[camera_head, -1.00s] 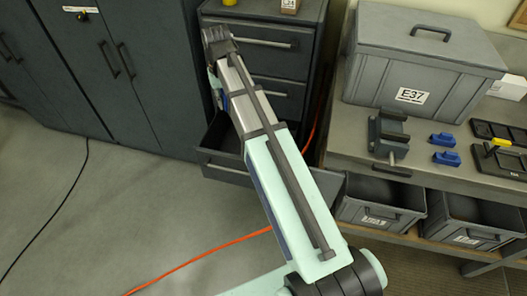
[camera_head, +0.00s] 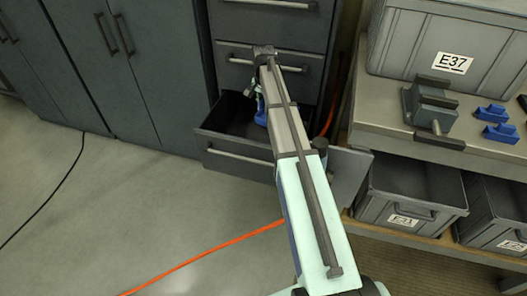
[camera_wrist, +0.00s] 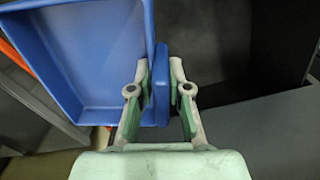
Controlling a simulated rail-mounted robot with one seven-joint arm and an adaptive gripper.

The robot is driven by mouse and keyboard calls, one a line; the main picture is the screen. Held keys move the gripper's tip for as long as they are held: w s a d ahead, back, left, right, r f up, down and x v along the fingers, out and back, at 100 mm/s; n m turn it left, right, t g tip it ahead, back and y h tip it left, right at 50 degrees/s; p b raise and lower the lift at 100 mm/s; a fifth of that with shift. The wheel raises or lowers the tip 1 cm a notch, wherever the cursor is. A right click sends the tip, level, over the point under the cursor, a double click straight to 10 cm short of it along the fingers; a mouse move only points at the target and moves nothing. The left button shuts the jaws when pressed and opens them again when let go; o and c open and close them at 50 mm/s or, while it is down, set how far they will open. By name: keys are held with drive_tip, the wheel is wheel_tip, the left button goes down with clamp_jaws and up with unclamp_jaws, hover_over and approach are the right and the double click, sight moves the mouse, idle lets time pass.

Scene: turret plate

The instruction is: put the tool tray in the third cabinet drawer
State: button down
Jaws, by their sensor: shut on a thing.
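The tool tray is a shallow, empty blue tray (camera_wrist: 95,50) filling the left of the wrist view. My gripper (camera_wrist: 161,88) is shut on a blue upright part at its right side. In the head view only a small blue piece of the tray (camera_head: 261,114) shows behind my arm, over the open drawer. The third cabinet drawer (camera_head: 225,140) is pulled out, its dark inside (camera_wrist: 212,40) to the right of the tray in the wrist view. Whether the tray touches the drawer is hidden.
Closed drawers (camera_head: 230,55) of the cabinet are above the open one. Grey bins (camera_head: 400,200) sit below. An orange cable (camera_head: 210,250) crosses the floor.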

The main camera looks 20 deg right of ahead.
drive_tip(key=shift+m, duration=0.5)
drive_tip(key=f, duration=0.1)
drive_tip(key=d+f, duration=0.1)
drive_tip(key=w+f+b, duration=0.1)
drive_tip(key=shift+d+f, duration=0.3)
wheel_tip(320, 180, down, 22)
drive_tip(key=shift+r, duration=0.1)
drive_tip(key=shift+s+f, duration=0.1)
drive_tip(key=shift+f, duration=2.6)
drive_tip(key=c, duration=1.1)
unclamp_jaws()
wheel_tip(320, 180, up, 12)
drive_tip(key=shift+r, duration=0.1)
